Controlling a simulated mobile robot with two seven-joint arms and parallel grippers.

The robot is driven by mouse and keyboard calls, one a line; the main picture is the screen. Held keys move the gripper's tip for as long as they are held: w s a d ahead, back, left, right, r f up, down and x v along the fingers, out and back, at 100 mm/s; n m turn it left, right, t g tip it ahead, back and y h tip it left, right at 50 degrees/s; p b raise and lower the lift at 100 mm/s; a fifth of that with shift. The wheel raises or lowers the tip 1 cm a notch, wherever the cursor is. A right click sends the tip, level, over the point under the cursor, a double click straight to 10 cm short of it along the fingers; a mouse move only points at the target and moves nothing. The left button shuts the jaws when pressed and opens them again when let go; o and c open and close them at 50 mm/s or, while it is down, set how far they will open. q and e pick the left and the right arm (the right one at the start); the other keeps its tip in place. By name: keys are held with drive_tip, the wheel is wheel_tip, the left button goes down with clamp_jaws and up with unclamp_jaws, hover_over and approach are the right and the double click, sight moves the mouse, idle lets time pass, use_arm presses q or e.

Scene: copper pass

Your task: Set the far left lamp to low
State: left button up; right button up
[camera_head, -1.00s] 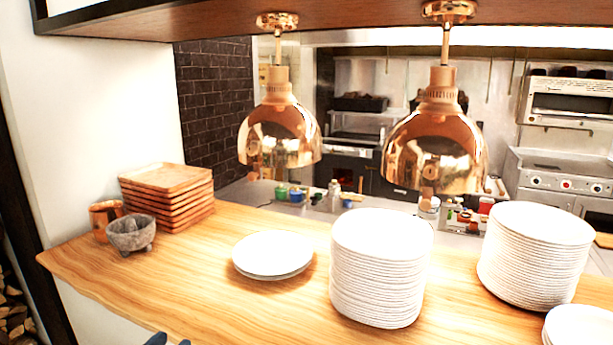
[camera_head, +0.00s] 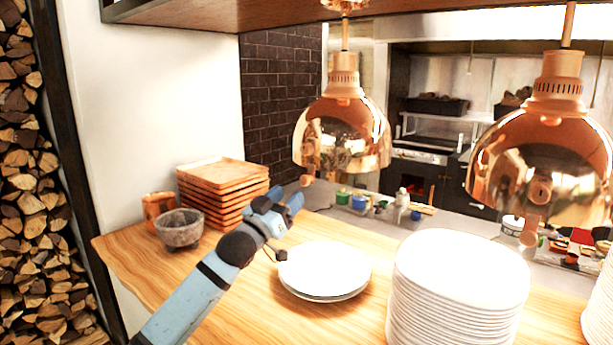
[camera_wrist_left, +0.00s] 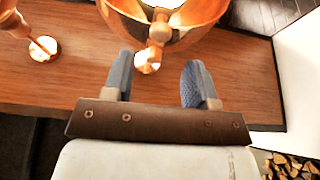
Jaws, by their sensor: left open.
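The far left lamp (camera_head: 342,135) is a shiny copper dome hanging over the wooden counter in the head view. A small copper knob (camera_head: 306,180) sticks down below its rim on the left. My left gripper (camera_head: 288,203) is raised over the counter, below and left of the lamp, apart from it. In the left wrist view the two fingers (camera_wrist_left: 158,62) are spread with nothing between them. The lamp (camera_wrist_left: 190,12) and its knob (camera_wrist_left: 159,33) show just beyond the fingertips there. The lamp's setting cannot be read. My right gripper is not in view.
A second copper lamp (camera_head: 548,150) hangs at right. On the counter (camera_head: 345,320) are a few plates (camera_head: 325,268), a tall plate stack (camera_head: 460,275), wooden trays (camera_head: 222,180) and a stone bowl (camera_head: 180,230). A wooden shelf (camera_head: 240,12) runs overhead.

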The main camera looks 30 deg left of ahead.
sight(303, 182)
use_arm(q)
drive_tip(key=p+x, duration=0.1)
drive_tip(key=x, duration=0.6)
drive_tip(key=shift+w, duration=0.2)
drive_tip(key=shift+f, duration=0.15)
clamp_jaws()
